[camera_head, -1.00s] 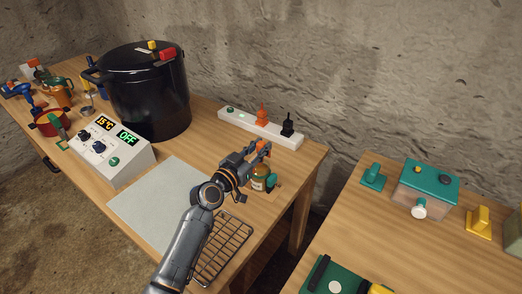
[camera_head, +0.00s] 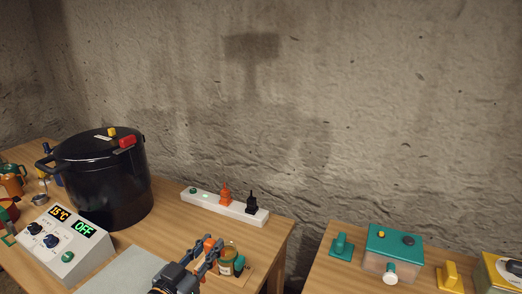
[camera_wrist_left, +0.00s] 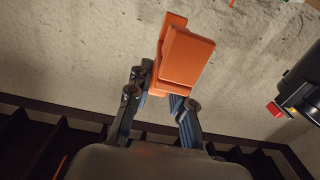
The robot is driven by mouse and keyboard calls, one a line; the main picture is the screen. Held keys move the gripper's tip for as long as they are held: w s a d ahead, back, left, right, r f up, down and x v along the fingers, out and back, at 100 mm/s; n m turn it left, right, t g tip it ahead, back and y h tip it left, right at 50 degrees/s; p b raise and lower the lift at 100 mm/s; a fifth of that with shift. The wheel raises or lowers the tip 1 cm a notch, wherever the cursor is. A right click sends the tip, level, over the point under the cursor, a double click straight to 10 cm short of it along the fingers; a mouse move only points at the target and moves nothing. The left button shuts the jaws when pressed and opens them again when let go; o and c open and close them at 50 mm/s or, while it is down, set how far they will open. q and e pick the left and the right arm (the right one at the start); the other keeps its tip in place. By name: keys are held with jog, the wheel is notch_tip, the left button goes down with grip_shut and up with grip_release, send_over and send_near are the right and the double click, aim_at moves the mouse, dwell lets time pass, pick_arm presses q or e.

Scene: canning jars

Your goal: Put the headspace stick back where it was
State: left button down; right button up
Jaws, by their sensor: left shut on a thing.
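My left gripper (camera_head: 209,254) is at the bottom of the head view, next to a glass jar (camera_head: 228,254) with green on it. In the left wrist view my left gripper (camera_wrist_left: 163,92) is shut on an orange block-like piece, which I take for the handle of the headspace stick (camera_wrist_left: 187,55). A small orange part of the stick (camera_head: 209,243) shows between the fingers in the head view. The rest of the stick is hidden. I cannot tell whether the gripper touches the jar. My right gripper is in neither view.
A big black pot (camera_head: 100,185) and a control box (camera_head: 62,241) stand to the left. A white power strip (camera_head: 225,207) with orange and black plugs lies behind the gripper. A second table (camera_head: 345,277) at the right holds a teal-lidded box (camera_head: 392,242); a gap separates the tables.

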pick_arm(q)
jog(key=s+a+f+n+y, duration=0.2)
jog(key=s+y, duration=0.1)
jog(key=s, duration=0.5)
jog(key=s+a+f+n+t+y, duration=0.1)
jog(key=s+a+f+n+y, duration=0.1)
jog(key=s, duration=0.6)
jog(key=shift+s+f+y, duration=0.25)
jog(key=shift+f+y, duration=0.45)
jog(key=shift+f, duration=0.05)
jog(key=shift+w+a, duration=0.1)
jog(key=w+d+r+m+h, duration=0.1)
jog(key=w+r+h, duration=0.1)
jog(key=w, duration=0.3)
jog(key=w+d+r+m+h, duration=0.1)
jog(key=w+h, duration=0.1)
jog(key=w, duration=0.3)
jog(key=w+d+r+m+g+h, duration=0.1)
jog(key=w+d+r+m+h, duration=0.1)
jog(key=w, duration=0.4)
jog(key=shift+w+d+r, duration=0.1)
jog(key=shift+r, duration=0.2)
jog(key=shift+w+r+h, duration=0.35)
jog(key=shift+w+h, duration=0.05)
jog(key=shift+w, duration=0.05)
